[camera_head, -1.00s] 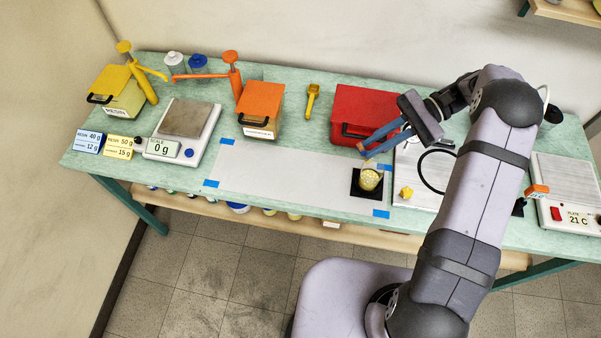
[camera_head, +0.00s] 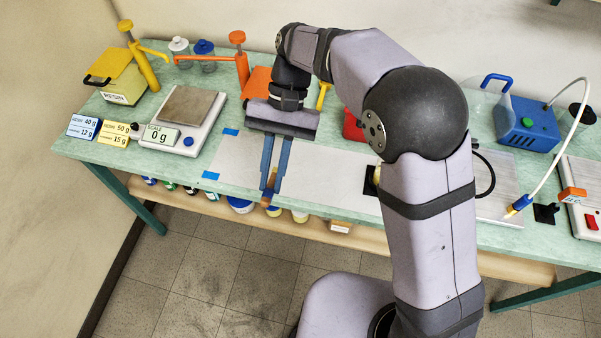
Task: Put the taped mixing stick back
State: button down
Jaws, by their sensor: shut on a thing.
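My gripper (camera_head: 271,188) points down over the front part of the white sheet, near the table's front edge. Its two blue fingers are shut on the mixing stick (camera_head: 267,199). Only a short tan-orange piece of the stick shows at the fingertips; the tape on it is too small to make out. I cannot tell whether the stick touches anything below. The yellowish mixing cup (camera_head: 376,175) is to the right, mostly hidden behind my arm.
A scale (camera_head: 182,120) reading 0 g stands to the left, with recipe cards (camera_head: 117,133) beside it. The yellow resin box (camera_head: 118,88) and pumps stand at the back. The white sheet (camera_head: 330,180) is clear between gripper and cup. A blue pump unit (camera_head: 527,124) stands right.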

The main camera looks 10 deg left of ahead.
notch_tip(320, 180, down, 3)
jog(key=t, duration=0.1)
jog(key=m+t, duration=0.1)
jog(key=t, duration=0.5)
send_over(299, 177)
jog(key=shift+h, duration=0.4)
notch_tip(299, 177, down, 6)
jog(key=shift+r, duration=0.1)
jog(key=shift+f+p, duration=1.5)
jog(key=shift+f, duration=3.55)
